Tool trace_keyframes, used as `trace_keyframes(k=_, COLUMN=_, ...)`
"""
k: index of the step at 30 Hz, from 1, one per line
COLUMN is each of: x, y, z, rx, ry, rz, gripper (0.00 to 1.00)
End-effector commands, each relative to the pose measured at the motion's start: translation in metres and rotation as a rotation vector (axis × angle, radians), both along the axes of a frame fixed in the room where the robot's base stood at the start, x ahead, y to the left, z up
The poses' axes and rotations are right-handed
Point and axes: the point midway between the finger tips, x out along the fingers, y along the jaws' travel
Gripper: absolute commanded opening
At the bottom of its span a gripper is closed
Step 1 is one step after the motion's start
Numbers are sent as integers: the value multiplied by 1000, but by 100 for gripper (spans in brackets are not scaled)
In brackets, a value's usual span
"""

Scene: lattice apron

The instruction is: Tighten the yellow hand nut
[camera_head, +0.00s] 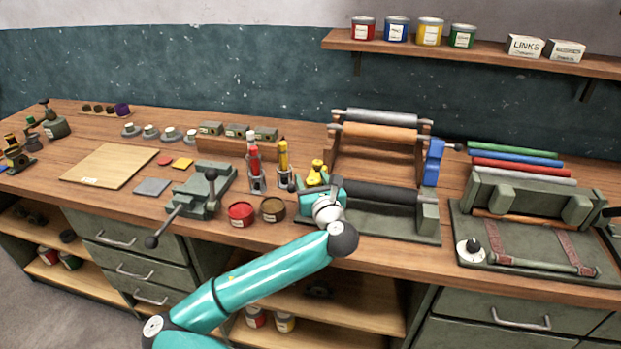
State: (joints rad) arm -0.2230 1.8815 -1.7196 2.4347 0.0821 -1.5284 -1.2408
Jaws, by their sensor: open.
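The yellow hand nut (318,171) shows at the left end of the roller stand (425,237), just left of the dark roller. It is lobed and partly covered by my arm's end. My gripper (317,186) is right at the nut, in front of and just below it in the picture. It is open. Its fingertips are mostly hidden by my own teal wrist, so I cannot tell whether they touch the nut or are around it. How far the nut is screwed on cannot be seen.
Red tin (241,214) and brown tin (273,210) stand just left of my wrist. Behind them are bottles in holders (256,170). A green vise (207,190) is further left. A blue handle (433,163) rises at the stand's right. Bare bench lies along the front edge.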

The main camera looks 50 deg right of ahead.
Motion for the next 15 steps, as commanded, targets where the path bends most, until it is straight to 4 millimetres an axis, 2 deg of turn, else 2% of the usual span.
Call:
trace_keyframes(k=7, x=-1, y=1, z=0, rx=0, ry=0, rz=0, gripper=50)
trace_keyframes(k=13, x=-1, y=1, z=0, rx=0, ry=0, rz=1, gripper=10)
trace_keyframes(k=15, x=2, y=-1, z=0, rx=1, ry=1, rz=2, gripper=8)
